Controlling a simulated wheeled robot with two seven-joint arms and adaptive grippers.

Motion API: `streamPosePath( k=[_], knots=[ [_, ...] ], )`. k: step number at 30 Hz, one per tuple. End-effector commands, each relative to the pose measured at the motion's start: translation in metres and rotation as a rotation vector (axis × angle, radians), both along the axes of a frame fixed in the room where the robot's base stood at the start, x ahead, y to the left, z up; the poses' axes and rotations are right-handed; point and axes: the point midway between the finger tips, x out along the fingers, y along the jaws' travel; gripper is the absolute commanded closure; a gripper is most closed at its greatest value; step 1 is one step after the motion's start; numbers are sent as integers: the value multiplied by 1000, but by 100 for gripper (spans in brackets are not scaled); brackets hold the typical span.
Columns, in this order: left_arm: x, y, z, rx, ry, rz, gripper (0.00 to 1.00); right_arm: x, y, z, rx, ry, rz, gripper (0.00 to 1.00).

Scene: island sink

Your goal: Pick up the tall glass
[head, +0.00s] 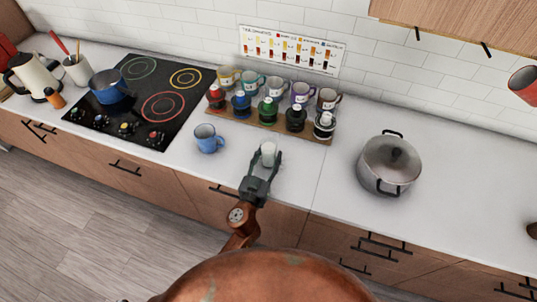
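A small pale, whitish glass (268,154) stands upright on the white countertop, in front of the rack of mugs. My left gripper (266,158) reaches over the counter from the front edge. Its two dark fingers are spread, one on each side of the glass. A gap shows between the left finger and the glass; whether the right finger touches it, I cannot tell. The lower part of the glass is partly hidden by the gripper. My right gripper is not in view.
A blue mug (208,139) stands just left of the gripper. A wooden rack (230,119) with mugs and colored-lidded jars stands behind. The black cooktop (140,100) with a blue pot (108,87) is left. Counter between glass and steel pot is clear.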

Motion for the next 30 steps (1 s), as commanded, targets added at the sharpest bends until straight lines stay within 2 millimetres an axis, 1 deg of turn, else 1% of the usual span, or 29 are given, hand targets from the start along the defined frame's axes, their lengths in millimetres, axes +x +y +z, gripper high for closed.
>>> streamPosePath(
  k=[1,2,14,23,30],
  knots=[
    [0,0,0,0,0,0,62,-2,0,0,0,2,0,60],
    [0,0,0,0,0,0,64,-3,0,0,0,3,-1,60],
    [0,0,0,0,0,0,91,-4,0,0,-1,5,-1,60],
    [0,0,1,-1,-2,0,91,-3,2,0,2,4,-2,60],
    [0,0,8,-1,-3,-1,91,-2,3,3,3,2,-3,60]
  ],
)
